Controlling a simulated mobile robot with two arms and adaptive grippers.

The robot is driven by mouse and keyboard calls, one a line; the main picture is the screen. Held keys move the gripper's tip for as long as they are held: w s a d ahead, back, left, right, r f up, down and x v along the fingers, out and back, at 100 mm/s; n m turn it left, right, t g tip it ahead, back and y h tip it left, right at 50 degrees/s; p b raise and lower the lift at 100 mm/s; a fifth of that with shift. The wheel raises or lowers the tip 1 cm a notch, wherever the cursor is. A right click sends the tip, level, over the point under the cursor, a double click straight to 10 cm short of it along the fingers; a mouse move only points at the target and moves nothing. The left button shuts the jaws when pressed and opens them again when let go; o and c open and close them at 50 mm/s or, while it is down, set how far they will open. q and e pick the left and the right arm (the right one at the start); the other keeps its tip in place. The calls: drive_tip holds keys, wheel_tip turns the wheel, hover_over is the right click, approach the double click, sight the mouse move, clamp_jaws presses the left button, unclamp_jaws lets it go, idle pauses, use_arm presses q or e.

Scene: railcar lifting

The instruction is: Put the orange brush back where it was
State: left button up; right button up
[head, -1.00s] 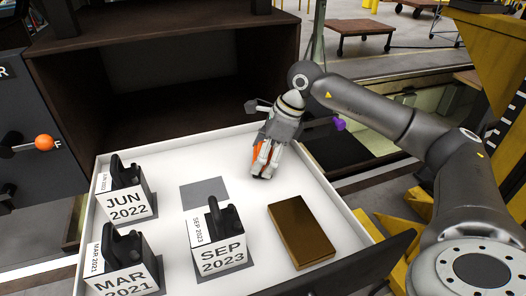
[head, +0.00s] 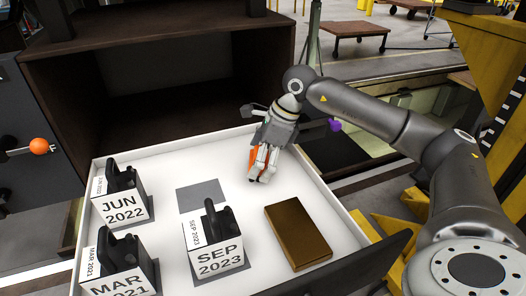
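The orange brush (head: 253,157) shows as a small orange patch between the fingers of my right gripper (head: 261,177). The gripper points down into the back right part of the white drawer (head: 333,207), behind the brown box. Its fingers look closed around the brush, and they hide most of it. I cannot tell whether the brush touches the drawer floor. My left gripper is not in view.
The drawer also holds black-handled containers labelled JUN 2022 (head: 122,208), MAR 2021 (head: 122,284) and SEP 2023 (head: 219,259), and a brown box (head: 297,233). A grey square (head: 202,195) on the drawer floor is bare. A dark cabinet (head: 160,90) stands behind.

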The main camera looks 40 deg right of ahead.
drive_tip(key=shift+d+r, duration=0.1)
drive_tip(key=shift+r, duration=0.25)
use_arm(q)
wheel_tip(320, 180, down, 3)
drive_tip(key=b, duration=0.3)
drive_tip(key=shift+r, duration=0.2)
use_arm(e)
drive_tip(key=v, duration=1.1)
drive_tip(key=shift+r, duration=0.3)
drive_tip(key=shift+s, duration=0.1)
